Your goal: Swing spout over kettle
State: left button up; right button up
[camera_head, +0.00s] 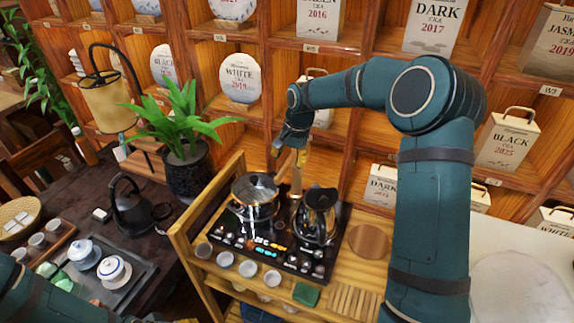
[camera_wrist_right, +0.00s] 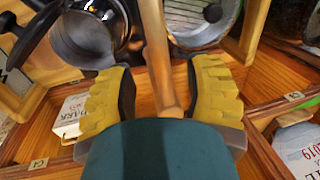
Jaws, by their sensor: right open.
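The wooden spout (camera_head: 284,166) stands on a thin post behind the two burners, partly hidden by my right gripper (camera_head: 291,154). In the right wrist view the wooden spout (camera_wrist_right: 155,50) runs between the yellow fingers of my right gripper (camera_wrist_right: 160,72), which is open, with a gap on each side. The shiny dark kettle (camera_head: 318,217) sits on the right burner; it shows at upper left in the wrist view (camera_wrist_right: 85,38). A steel pot (camera_head: 256,190) sits on the left burner, close to the spout; the wrist view shows it at upper right (camera_wrist_right: 204,28). My left gripper is out of view.
The black cooktop (camera_head: 270,243) rests on a wooden cart, with small cups (camera_head: 248,268) along its front. A potted plant (camera_head: 187,165) and black kettle (camera_head: 132,208) stand left. Wooden shelves with tea boxes (camera_head: 505,142) rise close behind my right gripper.

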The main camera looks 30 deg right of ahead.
aim_at(287, 164)
jog(key=shift+w+a+f, duration=0.15)
jog(key=shift+f, duration=0.65)
jog(key=shift+w+a+f, duration=0.1)
jog(key=shift+f, duration=0.7)
grip_shut()
